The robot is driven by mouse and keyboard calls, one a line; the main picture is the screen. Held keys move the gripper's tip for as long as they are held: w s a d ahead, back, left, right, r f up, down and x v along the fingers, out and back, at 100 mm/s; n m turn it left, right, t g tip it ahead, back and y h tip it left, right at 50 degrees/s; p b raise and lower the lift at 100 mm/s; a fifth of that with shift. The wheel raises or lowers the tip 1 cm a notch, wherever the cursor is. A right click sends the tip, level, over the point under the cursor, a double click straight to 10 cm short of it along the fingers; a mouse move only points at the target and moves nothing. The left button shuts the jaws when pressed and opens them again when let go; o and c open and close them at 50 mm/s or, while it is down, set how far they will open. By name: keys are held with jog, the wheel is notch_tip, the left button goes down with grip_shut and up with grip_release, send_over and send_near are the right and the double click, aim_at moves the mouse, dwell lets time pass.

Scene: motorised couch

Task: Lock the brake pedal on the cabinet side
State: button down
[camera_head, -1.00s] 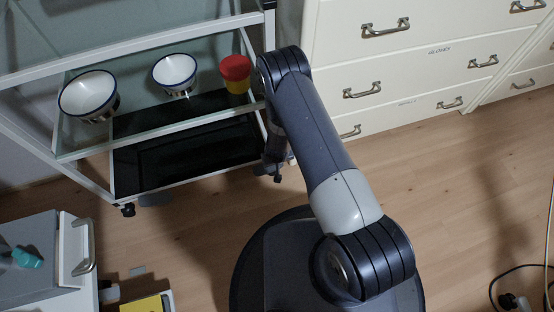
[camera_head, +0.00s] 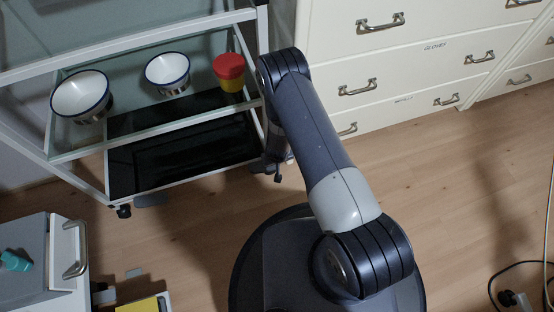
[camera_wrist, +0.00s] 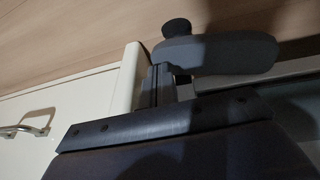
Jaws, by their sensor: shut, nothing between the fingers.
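The trolley (camera_head: 50,140) stands beside the white cabinet (camera_head: 380,75). In the wrist view a grey rounded paddle, apparently the cabinet-side brake pedal (camera_wrist: 225,54), lies beside a black round caster part (camera_wrist: 177,27). My gripper (camera_wrist: 162,65) is shut and empty, its narrow dark fingers close to the pedal's left end. I cannot tell whether they touch it. In the head view my arm hides most of that corner, so the pedal's tilt is unclear.
Two bowls (camera_head: 80,95) (camera_head: 167,73) and a red-lidded yellow container (camera_head: 229,72) stand on the trolley's shelf. A grey-topped unit (camera_head: 24,258) is at lower left. A cable (camera_head: 515,270) lies at lower right. Wooden floor (camera_head: 450,190) is open on the right.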

jog(key=s+d+r+p, duration=0.1)
jog(key=d+r+p, duration=0.3)
jog(key=r, duration=0.8)
jog(key=shift+s+d+r+p, duration=0.25)
jog(key=shift+d+r+p, duration=0.15)
jog(key=shift+d, duration=0.25)
jog(key=shift+f, duration=0.15)
